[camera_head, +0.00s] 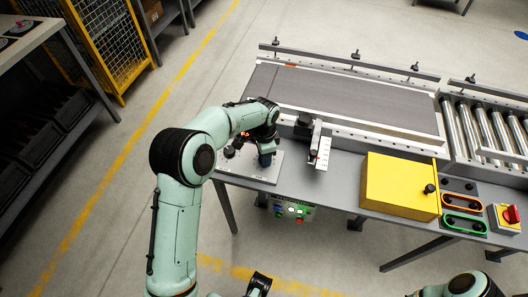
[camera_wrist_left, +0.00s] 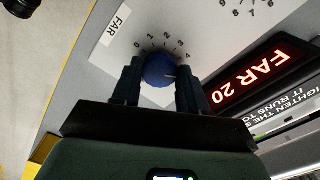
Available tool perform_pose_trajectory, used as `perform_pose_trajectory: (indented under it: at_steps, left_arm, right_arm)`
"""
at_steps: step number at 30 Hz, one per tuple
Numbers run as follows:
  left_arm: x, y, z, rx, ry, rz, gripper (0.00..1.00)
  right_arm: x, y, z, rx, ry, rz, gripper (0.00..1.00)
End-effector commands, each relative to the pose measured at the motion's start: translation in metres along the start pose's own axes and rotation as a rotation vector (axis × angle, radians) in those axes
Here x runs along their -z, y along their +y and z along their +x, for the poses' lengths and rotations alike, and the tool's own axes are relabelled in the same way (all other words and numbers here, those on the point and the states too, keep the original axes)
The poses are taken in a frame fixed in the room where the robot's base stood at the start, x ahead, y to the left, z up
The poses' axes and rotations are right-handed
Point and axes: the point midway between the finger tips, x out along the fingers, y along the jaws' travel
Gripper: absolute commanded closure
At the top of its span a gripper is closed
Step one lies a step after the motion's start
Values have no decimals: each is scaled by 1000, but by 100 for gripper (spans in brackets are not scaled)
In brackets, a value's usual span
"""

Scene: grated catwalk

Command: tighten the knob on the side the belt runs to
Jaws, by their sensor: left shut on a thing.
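A blue knob (camera_wrist_left: 160,70) sits on a pale plate with a printed dial from 0 to 4 and a label FAR (camera_wrist_left: 117,24). Its white mark points toward the 4. My left gripper (camera_wrist_left: 160,82) has a finger on each side of the knob and is shut on it. In the head view my left gripper (camera_head: 265,150) reaches down onto the control plate (camera_head: 262,173) at the table's left end, mostly hiding the knob. A lit display (camera_wrist_left: 262,77) reads FAR 20. The grey conveyor belt (camera_head: 345,100) lies behind. My right gripper's fingers are not visible.
A second dial (camera_wrist_left: 250,8) shows partly at the wrist view's top edge. A yellow box (camera_head: 398,185), green and orange oval holders and a red switch (camera_head: 511,214) stand to the right. Rollers (camera_head: 490,125) extend the belt.

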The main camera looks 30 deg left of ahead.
Motion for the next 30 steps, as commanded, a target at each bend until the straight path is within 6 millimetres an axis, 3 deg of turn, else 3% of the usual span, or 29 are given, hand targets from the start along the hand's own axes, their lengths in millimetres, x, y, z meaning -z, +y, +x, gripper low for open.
perform_pose_trajectory:
  at_steps: [30]
  left_arm:
    - [1,-1,-4,3,2,909,87]
  right_arm:
    - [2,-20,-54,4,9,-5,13]
